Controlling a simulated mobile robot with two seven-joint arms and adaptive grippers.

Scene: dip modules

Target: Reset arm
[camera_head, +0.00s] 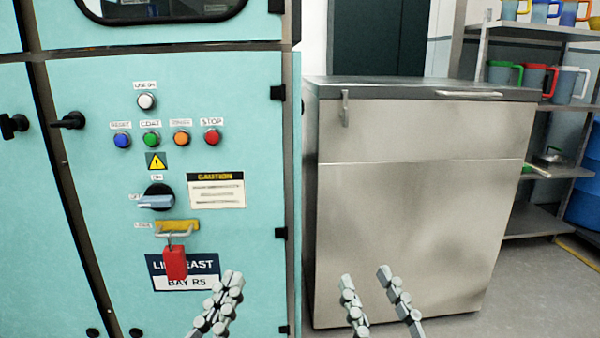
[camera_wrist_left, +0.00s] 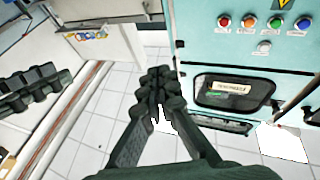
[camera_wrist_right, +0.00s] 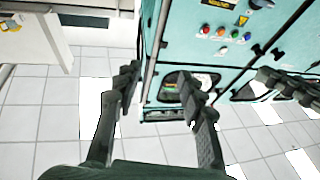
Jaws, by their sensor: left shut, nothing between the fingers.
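My left gripper (camera_head: 229,283) is low in the head view, in front of the teal cabinet (camera_head: 95,110). Its fingers are together and empty, and they also meet in the left wrist view (camera_wrist_left: 158,78). My right gripper (camera_head: 366,277) is to its right, in front of the stainless steel unit (camera_head: 420,210). Its two fingers are apart with nothing between them. In the right wrist view the open fingers (camera_wrist_right: 158,82) show floor and cabinet behind them. Neither gripper touches anything that I can see.
A shelf rack (camera_head: 550,172) with jugs stands at the right. Tiled floor (camera_wrist_right: 55,120) lies open below the grippers.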

